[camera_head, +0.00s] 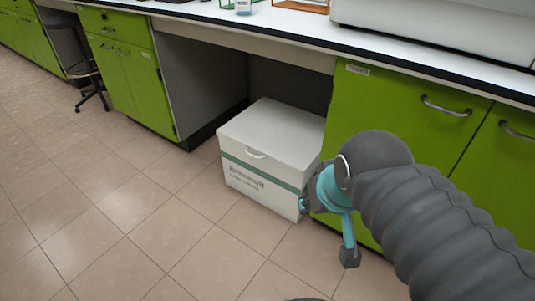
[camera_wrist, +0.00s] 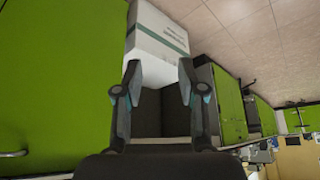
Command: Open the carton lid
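The white carton (camera_head: 240,170) stands on the floor under the bench, with a green stripe and printed text on its front. Its white lid (camera_head: 275,130) is shut and has a light handle (camera_head: 257,154) at the front edge. My gripper (camera_wrist: 160,70) is open and empty in the wrist view. The carton also shows there, upside down (camera_wrist: 158,32), beyond and between the fingertips. In the head view my arm's end is at the carton's right front corner and hides part of it. I cannot tell whether it touches the carton.
Green cabinets stand to the left (camera_head: 125,75) and right (camera_head: 400,115) of the carton's recess. The white bench top (camera_head: 290,22) overhangs it. A dark stool (camera_head: 88,75) stands at the left. The tiled floor (camera_head: 150,230) in front is clear.

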